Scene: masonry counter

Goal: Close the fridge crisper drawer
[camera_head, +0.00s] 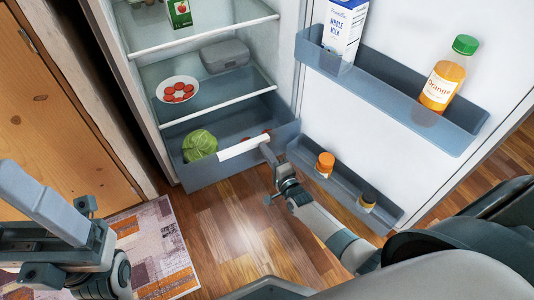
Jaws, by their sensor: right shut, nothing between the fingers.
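The grey crisper drawer (205,176) at the bottom of the fridge is pulled out, with a pale handle strip (242,147) along its front edge. A green cabbage (200,144) lies in it; a small red item near its right end is partly hidden. My right gripper (267,152) is shut and empty at the right end of the drawer front, close to the handle strip. I cannot tell whether it touches.
The open fridge door stands right, its upper bin (392,92) holding a milk carton (343,30) and orange bottle (442,75). Its lower bin (337,186) is beside my right gripper. A plate of red slices (178,90) sits above the drawer. A wooden cabinet (55,115) stands left.

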